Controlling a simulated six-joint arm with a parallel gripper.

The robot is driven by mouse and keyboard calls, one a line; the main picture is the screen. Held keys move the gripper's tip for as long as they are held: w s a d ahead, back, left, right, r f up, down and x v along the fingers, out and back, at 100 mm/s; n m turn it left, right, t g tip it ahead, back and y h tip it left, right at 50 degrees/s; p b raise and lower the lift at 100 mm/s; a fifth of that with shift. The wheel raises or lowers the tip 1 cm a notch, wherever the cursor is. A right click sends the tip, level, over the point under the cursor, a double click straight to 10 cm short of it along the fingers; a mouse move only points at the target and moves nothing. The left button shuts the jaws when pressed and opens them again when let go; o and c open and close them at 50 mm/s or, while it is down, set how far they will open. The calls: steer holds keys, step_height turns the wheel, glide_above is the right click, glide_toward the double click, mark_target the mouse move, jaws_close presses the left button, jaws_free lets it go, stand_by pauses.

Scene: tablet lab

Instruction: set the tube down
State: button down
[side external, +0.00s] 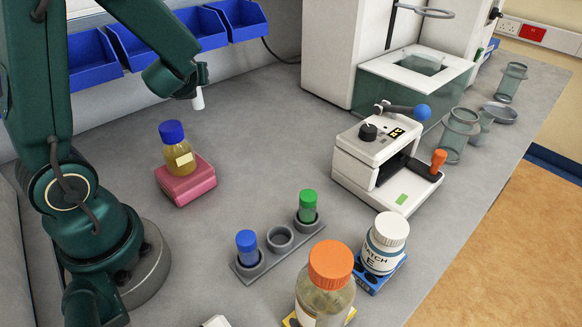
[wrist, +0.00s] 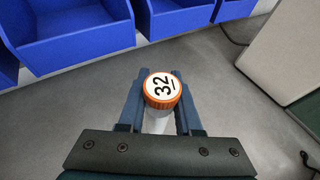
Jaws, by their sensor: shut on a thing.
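My gripper (wrist: 160,95) is shut on a tube with an orange cap marked 32 (wrist: 162,88). In the side view my gripper (side external: 198,80) is high above the bench at the back left, and the tube's white lower end (side external: 198,99) hangs below it. The cap is hidden there. A grey rack (side external: 262,268) stands at the front middle. It holds a blue-capped tube (side external: 247,246) at its left end and a green-capped tube (side external: 307,204) at its right end. Its middle hole (side external: 280,238) is empty.
An amber bottle with a blue cap (side external: 178,158) stands on a pink block (side external: 187,182). An orange-capped jar (side external: 327,280) and a white bottle (side external: 383,248) stand near the rack. A white device (side external: 385,155) is at right. Blue bins (side external: 92,60) line the back. The central bench is clear.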

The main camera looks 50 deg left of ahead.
steer(key=shift+w+d+f, duration=1.15)
steer(key=shift+w+f, duration=0.3)
steer(key=shift+f, duration=0.35)
steer(key=shift+w+d+f, duration=1.1)
steer(key=shift+w+f, duration=0.35)
steer(key=shift+f, duration=0.3)
steer(key=shift+w+d+f, duration=1.15)
steer(key=shift+w+f, duration=0.3)
steer(key=shift+f, duration=0.35)
steer(key=c, duration=0.6)
jaws_free()
steer(key=shift+f, duration=0.1)
steer(key=shift+d+r, duration=0.1)
steer(key=shift+r, duration=0.1)
steer(key=v, duration=1.1)
steer(key=shift+s+d+r, duration=0.15)
steer(key=shift+s+d, duration=0.1)
steer(key=shift+d, duration=0.05)
